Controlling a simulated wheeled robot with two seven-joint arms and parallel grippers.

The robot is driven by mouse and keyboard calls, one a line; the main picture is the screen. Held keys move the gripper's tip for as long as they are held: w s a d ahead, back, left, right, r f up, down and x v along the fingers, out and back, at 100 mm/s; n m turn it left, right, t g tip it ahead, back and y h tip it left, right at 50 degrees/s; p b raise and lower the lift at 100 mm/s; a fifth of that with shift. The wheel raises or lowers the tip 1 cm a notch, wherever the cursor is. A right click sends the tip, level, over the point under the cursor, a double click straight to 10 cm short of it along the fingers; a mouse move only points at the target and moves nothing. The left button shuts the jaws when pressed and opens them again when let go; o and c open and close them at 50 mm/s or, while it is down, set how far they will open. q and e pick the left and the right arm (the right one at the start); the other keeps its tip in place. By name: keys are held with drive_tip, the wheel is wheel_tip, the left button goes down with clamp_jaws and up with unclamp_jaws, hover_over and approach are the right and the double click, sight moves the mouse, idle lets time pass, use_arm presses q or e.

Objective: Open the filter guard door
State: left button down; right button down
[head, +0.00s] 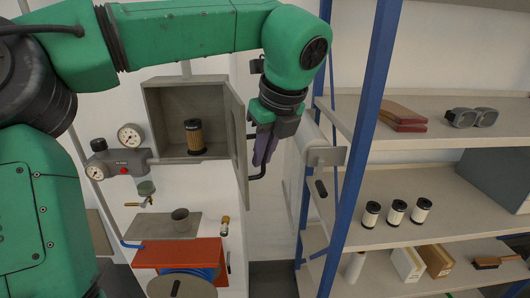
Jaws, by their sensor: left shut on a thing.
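The filter guard door (239,135) is a grey panel on the right side of an open-fronted grey box (165,93) on the wall. It stands swung open, seen nearly edge-on. A tan filter with dark ends (194,138) stands upright inside the box. My left gripper (263,155) hangs pointing down just right of the door, shut on its dark bar handle (258,176). The fingers partly hide the handle. My right gripper is out of view.
Gauges (130,136) and a valve sit left of the box. A small shelf with a grey cup (180,219) and a red hose reel housing (180,254) are below.

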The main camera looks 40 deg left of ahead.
use_arm(q)
drive_tip(key=c, duration=1.2)
unclamp_jaws()
drive_tip(key=shift+a, duration=0.15)
drive_tip(key=p+v, duration=0.5)
drive_tip(key=v, duration=0.9)
drive_tip(key=shift+r+p, duration=0.3)
